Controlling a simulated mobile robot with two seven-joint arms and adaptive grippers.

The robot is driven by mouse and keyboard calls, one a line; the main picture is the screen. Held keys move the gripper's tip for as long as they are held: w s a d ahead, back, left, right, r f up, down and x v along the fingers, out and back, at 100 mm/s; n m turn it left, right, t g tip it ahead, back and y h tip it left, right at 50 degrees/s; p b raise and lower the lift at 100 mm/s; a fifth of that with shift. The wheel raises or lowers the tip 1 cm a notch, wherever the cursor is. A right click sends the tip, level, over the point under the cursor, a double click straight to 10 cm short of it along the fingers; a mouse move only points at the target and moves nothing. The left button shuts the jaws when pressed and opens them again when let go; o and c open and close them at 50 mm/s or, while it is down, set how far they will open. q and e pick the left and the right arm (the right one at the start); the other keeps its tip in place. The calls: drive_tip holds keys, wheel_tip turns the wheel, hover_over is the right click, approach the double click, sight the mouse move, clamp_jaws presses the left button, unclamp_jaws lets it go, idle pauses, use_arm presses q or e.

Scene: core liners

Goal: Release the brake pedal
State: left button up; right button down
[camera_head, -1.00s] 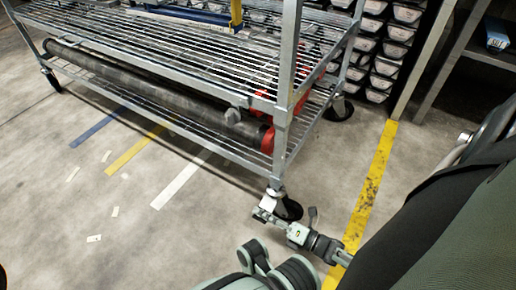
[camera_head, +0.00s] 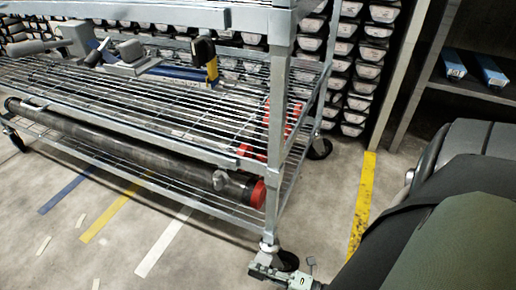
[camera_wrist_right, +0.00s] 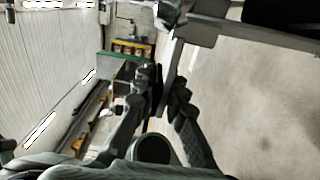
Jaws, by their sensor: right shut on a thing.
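The wire shelf cart (camera_head: 278,130) stands on casters. Its near right caster (camera_head: 288,261) has a dark wheel and shows at the bottom of the head view. My right gripper (camera_head: 260,272) is at this caster, low by the floor. In the right wrist view, the dark fingers of my right gripper (camera_wrist_right: 162,100) close around a thin grey metal piece (camera_wrist_right: 169,70), which looks like the brake pedal. The pedal is too small and too covered to make out in the head view, so its tilt cannot be told. My left gripper is not in view.
A long dark tube (camera_head: 130,148) with a red end cap (camera_head: 258,193) lies on the cart's bottom shelf. Stacked trays (camera_head: 355,80) stand behind. Blue boxes (camera_head: 490,72) sit on a shelf at right. A yellow floor line (camera_head: 362,205) runs beside the cart; the floor in front is open.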

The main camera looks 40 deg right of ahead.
drive_tip(key=shift+r, duration=0.3)
drive_tip(key=c, duration=1.7)
unclamp_jaws()
drive_tip(key=shift+s+d+f, duration=0.1)
drive_tip(key=shift+s+d, duration=0.1)
drive_tip(key=shift+s, duration=0.2)
drive_tip(key=v, duration=1.1)
drive_tip(key=shift+d, duration=0.1)
drive_tip(key=shift+s, duration=0.1)
